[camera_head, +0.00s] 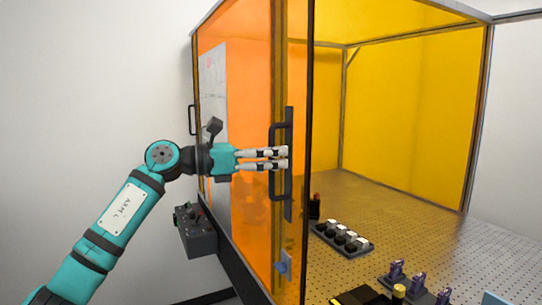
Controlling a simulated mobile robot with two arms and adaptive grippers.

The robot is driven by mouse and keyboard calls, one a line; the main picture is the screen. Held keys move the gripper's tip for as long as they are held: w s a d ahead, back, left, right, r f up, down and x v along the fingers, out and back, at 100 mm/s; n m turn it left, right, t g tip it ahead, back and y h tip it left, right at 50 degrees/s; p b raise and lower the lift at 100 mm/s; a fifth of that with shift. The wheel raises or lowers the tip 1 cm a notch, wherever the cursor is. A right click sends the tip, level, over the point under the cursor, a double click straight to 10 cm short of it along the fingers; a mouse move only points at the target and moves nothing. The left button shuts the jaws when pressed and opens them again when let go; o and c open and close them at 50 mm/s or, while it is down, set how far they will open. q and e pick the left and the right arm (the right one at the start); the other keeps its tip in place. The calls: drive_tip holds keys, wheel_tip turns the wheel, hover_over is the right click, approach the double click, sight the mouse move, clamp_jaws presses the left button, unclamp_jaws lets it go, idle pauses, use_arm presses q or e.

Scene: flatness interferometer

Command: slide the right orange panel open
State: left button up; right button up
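The orange panel (250,80) with a dark vertical handle (288,195) near its right edge stands at the left of the enclosure. To the right of the panel's dark edge, the inside shows unobstructed. My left gripper (288,159) reaches in from the left at the middle of this handle. Its two pale fingers lie one above the other with a narrow gap, and their tips overlap the handle in the picture. I cannot tell whether they clasp it or only touch it. My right gripper is not in view.
A second handle (191,120) shows at the panel's far left edge. A grey control box (194,230) hangs below my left gripper. Inside, a perforated table (400,222) carries a black rack (342,238) and several purple mounts (418,285). Yellow walls (410,110) close the back.

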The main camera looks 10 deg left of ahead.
use_arm(q)
drive_tip(key=v, duration=1.2)
